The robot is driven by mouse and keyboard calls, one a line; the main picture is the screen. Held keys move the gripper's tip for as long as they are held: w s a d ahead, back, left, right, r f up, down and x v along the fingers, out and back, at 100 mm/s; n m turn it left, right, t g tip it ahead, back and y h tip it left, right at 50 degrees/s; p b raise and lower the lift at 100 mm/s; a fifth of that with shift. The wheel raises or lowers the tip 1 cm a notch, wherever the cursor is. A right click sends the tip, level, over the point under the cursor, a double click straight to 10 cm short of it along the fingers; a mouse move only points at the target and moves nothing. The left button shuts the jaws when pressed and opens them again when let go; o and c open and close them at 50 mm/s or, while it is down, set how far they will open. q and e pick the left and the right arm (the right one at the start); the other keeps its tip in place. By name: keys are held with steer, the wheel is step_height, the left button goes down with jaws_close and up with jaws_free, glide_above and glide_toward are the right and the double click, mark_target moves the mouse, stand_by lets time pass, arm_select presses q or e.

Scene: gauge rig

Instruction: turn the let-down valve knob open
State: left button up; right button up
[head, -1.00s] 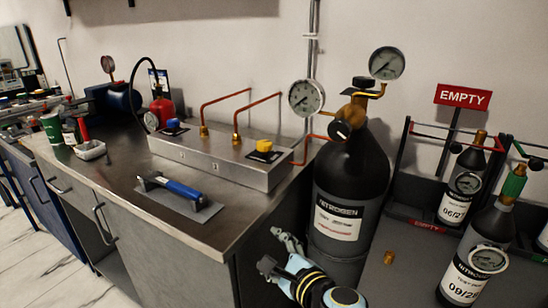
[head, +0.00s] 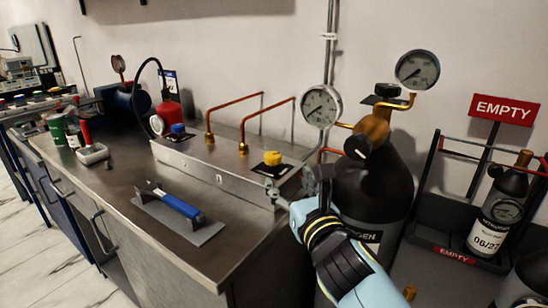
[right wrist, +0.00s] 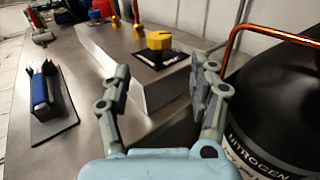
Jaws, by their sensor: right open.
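A yellow knob (head: 272,157) sits on a black plate at the right end of a steel box (head: 205,168) on the bench. A blue knob (head: 178,129) sits on the same box further left. No readable label shows which one is the let-down valve. My right gripper (head: 296,186) is open and empty, just in front of and right of the yellow knob, apart from it. In the right wrist view the yellow knob (right wrist: 158,40) stands beyond the open fingers (right wrist: 158,78), roughly between them. My left gripper is not in view.
A black nitrogen cylinder (head: 372,190) with a brass regulator and gauges (head: 321,106) stands close to the right of my gripper. Copper pipes (head: 268,113) rise behind the knobs. A blue-handled tool (head: 180,207) lies on the bench (head: 130,190).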

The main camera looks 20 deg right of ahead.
mark_target(275, 161)
steer(key=w+b, duration=0.2)
steer(key=w, duration=0.8)
steer(key=shift+w, duration=0.2)
steer(key=shift+r, duration=0.1)
steer(key=shift+c, duration=0.4)
